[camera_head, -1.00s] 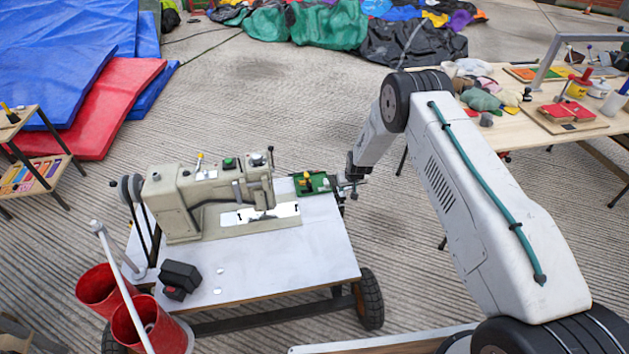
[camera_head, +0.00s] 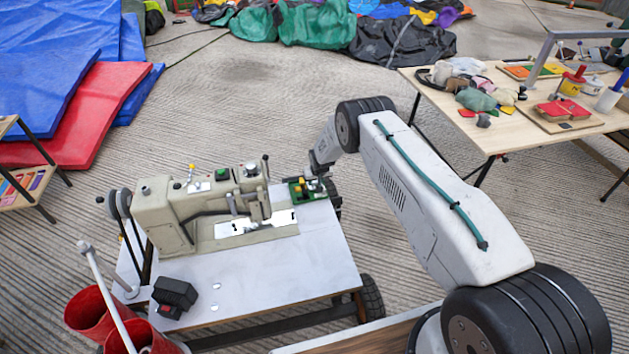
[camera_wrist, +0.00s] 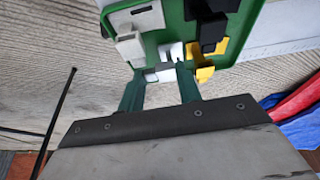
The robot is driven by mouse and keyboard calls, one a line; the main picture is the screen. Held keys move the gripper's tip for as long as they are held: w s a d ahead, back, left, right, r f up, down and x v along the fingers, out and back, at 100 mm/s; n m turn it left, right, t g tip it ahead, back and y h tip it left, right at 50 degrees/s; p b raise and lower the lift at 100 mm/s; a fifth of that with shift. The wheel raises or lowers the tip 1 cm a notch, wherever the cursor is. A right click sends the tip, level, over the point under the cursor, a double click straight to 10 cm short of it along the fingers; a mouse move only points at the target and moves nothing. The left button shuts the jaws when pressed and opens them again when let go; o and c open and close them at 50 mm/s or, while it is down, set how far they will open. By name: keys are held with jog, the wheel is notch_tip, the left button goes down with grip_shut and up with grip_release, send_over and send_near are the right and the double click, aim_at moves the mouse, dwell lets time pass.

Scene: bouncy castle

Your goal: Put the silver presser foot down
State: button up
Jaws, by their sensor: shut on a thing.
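My gripper (camera_wrist: 158,78) shows in the wrist view as two dark green fingers, with a small silver piece (camera_wrist: 160,75), apparently the silver presser foot, between their tips. The tips are at the near edge of a green tray (camera_wrist: 175,20). I cannot tell whether the piece touches the tray. The tray holds other pale metal pieces (camera_wrist: 130,46), a black piece (camera_wrist: 212,30) and a yellow piece (camera_wrist: 201,64). In the head view the green tray (camera_head: 297,191) lies at the table's far right corner, and my gripper is over its right side, its fingertips too small to make out.
A beige sewing machine (camera_head: 165,215) stands on the white wheeled table (camera_head: 300,265), left of the tray. A black box (camera_head: 175,293) and red buckets (camera_head: 90,310) are at the near left. A wooden table (camera_head: 500,130) with many items stands at the back right.

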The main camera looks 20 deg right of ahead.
jog(key=shift+d+f, duration=0.15)
jog(key=shift+d, duration=0.25)
jog(key=shift+f, duration=0.15)
jog(key=o, duration=1.1)
jog(key=shift+a, duration=0.1)
